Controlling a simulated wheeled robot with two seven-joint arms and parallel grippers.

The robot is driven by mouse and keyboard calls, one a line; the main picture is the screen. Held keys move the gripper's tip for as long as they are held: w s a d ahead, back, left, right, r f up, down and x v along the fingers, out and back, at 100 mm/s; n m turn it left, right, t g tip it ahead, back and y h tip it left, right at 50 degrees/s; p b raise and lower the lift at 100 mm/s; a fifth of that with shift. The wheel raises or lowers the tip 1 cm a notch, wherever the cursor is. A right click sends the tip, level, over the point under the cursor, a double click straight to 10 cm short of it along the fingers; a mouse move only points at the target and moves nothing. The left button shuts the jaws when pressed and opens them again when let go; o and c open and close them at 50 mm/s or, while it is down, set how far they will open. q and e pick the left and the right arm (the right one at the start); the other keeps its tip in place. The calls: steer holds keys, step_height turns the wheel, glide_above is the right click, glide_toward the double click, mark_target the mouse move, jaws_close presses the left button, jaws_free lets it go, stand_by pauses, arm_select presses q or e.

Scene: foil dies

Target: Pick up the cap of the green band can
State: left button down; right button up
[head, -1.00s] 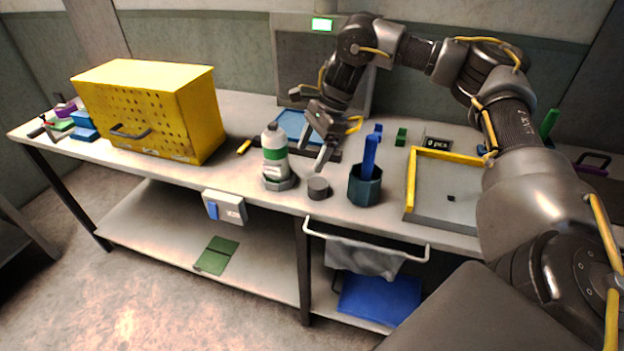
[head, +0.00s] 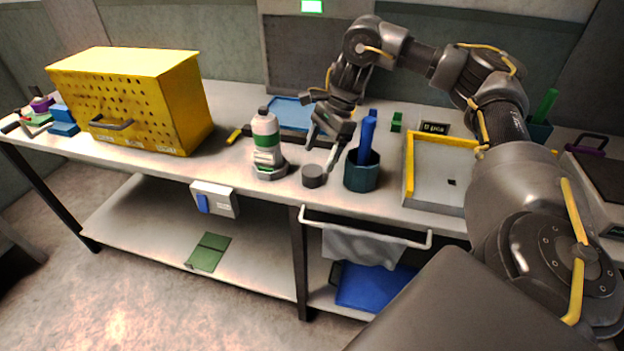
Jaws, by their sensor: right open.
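The white can with a green band (head: 265,137) stands upright in a grey holder (head: 268,171) near the middle of the bench. A small grey top (head: 264,112) shows on it. A low, dark grey round piece (head: 313,177) lies on the bench just right of the can; I cannot tell whether it is the can's cap. My right gripper (head: 321,152) is open and points down just above and behind the round piece, with one finger on its right side. It looks empty. Whether a finger touches the piece is unclear. My left gripper is not in view.
A dark teal cup (head: 362,178) with a blue stick stands close right of the gripper. Further right is a yellow-edged tray (head: 408,165). A blue tray (head: 290,112) lies behind the can. A yellow perforated cabinet (head: 180,105) stands left. The front bench edge is near.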

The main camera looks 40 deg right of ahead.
mark_target(313, 170)
steer(key=shift+a+f, duration=0.15)
steer(key=shift+f, duration=0.25)
steer(key=x, duration=0.4)
steer(key=shift+a+f, duration=0.15)
steer(key=shift+f, duration=0.1)
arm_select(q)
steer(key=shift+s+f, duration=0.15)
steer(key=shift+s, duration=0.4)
arm_select(e)
steer(key=shift+w+a+f, duration=0.1)
steer(key=shift+a+f, duration=0.05)
steer(key=shift+f, duration=0.2)
steer(key=c, duration=0.7)
steer(key=shift+c, duration=1.3)
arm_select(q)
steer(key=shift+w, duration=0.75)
arm_select(e)
steer(key=shift+c, duration=0.4)
